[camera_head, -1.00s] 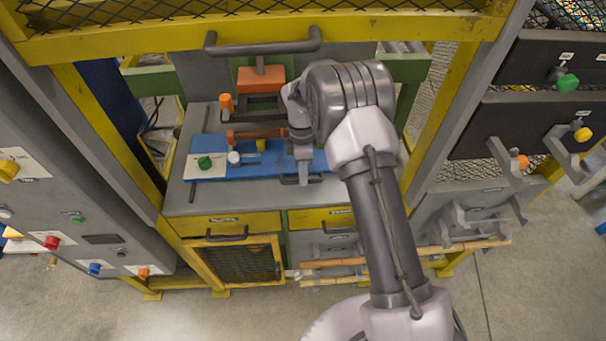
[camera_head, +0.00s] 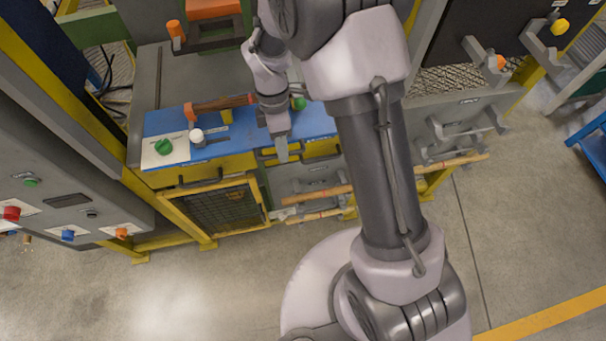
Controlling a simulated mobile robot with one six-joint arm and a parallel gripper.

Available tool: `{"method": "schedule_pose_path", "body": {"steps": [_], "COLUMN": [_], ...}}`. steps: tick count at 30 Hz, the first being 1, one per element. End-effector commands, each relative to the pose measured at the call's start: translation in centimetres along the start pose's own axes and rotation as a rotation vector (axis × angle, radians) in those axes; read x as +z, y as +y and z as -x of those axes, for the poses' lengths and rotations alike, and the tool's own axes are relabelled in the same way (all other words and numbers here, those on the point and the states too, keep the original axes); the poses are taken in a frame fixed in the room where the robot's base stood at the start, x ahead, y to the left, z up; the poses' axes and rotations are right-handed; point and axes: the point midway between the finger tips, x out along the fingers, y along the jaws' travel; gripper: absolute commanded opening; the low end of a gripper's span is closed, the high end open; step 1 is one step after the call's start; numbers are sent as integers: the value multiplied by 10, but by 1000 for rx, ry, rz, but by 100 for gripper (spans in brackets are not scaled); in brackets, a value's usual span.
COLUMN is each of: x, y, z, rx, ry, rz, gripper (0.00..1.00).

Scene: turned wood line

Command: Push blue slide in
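The blue slide (camera_head: 240,130) is a flat blue board on the grey bench (camera_head: 172,85). Its front edge reaches to the bench front, just above the yellow drawers. A dark handle (camera_head: 266,155) shows at its front edge, partly behind my fingers. My gripper (camera_head: 281,152) points down at this handle, right of the board's middle. I cannot tell whether it touches or holds the handle, or whether the fingers are closed.
An orange-topped post (camera_head: 176,30) stands behind. Yellow drawers (camera_head: 205,170) and a mesh door (camera_head: 222,210) lie below. The floor in front is clear.

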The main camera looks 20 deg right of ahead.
Motion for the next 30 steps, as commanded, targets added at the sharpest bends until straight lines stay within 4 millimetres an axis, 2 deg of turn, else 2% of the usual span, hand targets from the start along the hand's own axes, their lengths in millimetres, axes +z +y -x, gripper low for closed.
{"method": "schedule_pose_path", "body": {"steps": [1,12,15,30], "x": [0,-1,-1,-1], "y": [-12,-112,-110,-110], "z": [-9,-25,17,158], "rx": [1,3,4,3], "ry": [0,0,1,1], "rz": [0,1,0,-1], "gripper": [34,34,34,34]}}
